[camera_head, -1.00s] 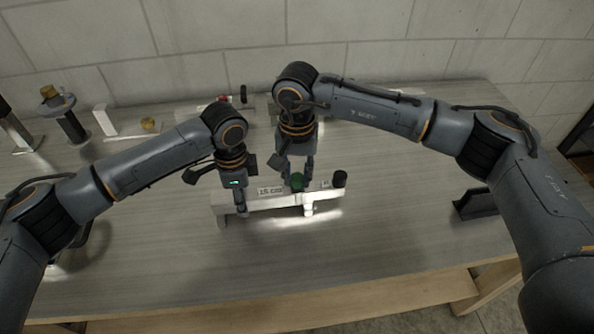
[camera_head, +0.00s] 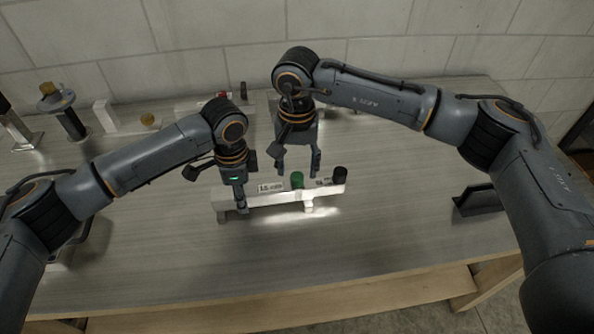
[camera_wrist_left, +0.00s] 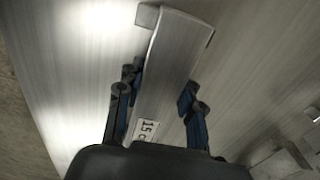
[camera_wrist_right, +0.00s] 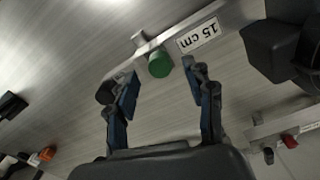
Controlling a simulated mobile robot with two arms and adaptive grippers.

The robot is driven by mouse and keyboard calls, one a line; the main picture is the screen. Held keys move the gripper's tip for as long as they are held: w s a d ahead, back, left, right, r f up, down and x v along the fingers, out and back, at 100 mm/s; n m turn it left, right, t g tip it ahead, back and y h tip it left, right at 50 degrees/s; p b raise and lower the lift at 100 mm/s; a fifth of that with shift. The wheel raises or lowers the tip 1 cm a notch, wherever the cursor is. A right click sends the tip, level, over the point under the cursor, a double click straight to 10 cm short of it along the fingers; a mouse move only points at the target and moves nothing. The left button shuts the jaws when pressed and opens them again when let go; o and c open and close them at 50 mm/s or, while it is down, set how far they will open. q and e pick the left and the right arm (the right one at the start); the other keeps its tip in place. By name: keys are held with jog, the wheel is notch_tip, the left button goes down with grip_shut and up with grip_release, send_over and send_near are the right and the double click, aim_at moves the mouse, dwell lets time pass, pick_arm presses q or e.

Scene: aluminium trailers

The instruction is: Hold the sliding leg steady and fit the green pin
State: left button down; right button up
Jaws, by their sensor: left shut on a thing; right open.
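The sliding leg, a pale metal bar (camera_head: 268,200) with a "15 cm" label, lies across the bench; it also shows in the left wrist view (camera_wrist_left: 175,45). My left gripper (camera_head: 241,204) is shut on its left part, one finger on each side. The green pin (camera_head: 297,180) stands upright at the bar, right of the label; it also shows in the right wrist view (camera_wrist_right: 160,64). How deep it sits is hidden. My right gripper (camera_head: 298,166) is open and empty, just above and behind the pin, apart from it.
A black knob (camera_head: 340,174) is at the bar's right end. A dark bracket (camera_head: 478,200) stands on the bench to the right. A post with a brass top (camera_head: 62,105) and a white block (camera_head: 105,115) stand at the back left. The bench front is clear.

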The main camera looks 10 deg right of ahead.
aim_at(297, 176)
notch_tip(297, 176, up, 9)
jog(key=shift+r, duration=0.2)
dwell(0.3)
pick_arm(q)
jog(key=c, duration=0.8)
grip_release()
